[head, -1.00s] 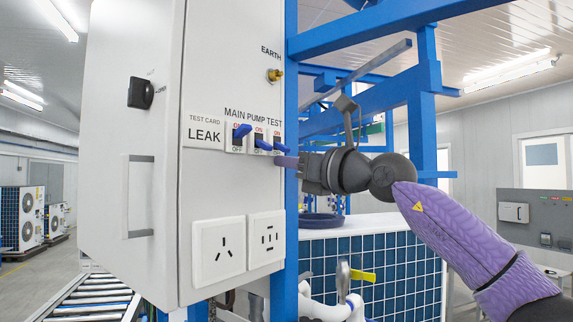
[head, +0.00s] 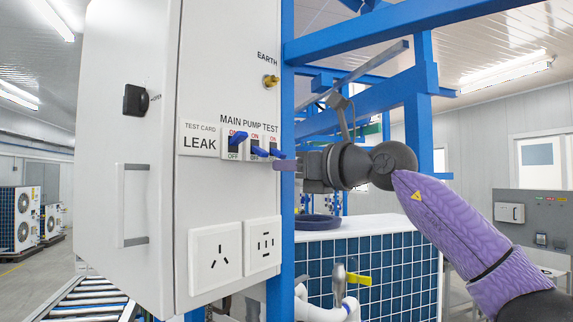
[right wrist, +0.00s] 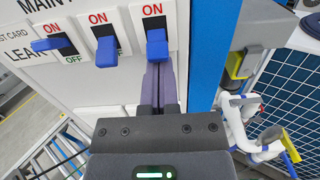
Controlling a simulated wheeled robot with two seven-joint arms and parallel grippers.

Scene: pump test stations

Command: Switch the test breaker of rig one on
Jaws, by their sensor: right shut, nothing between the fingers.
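Three breakers with blue levers sit in a row on the grey cabinet, marked MAIN PUMP TEST. The test breaker's blue lever (head: 277,152) is the rightmost. In the right wrist view this lever (right wrist: 157,45) points low, with dark slot and the ON mark above it. Its OFF mark is hidden. The MAIN lever (head: 238,138) is tilted up; the PUMP lever (head: 259,152) sits low. My right gripper (head: 284,165) is shut and empty, its purple fingers (right wrist: 158,76) just below the test lever. I cannot tell whether they touch it. My left gripper is not in view.
A card reading LEAK (head: 199,142) is left of the breakers. Two sockets (head: 215,256) are below, and a brass EARTH stud (head: 270,81) is above. A blue frame post (head: 281,225) runs close along the cabinet's right edge.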

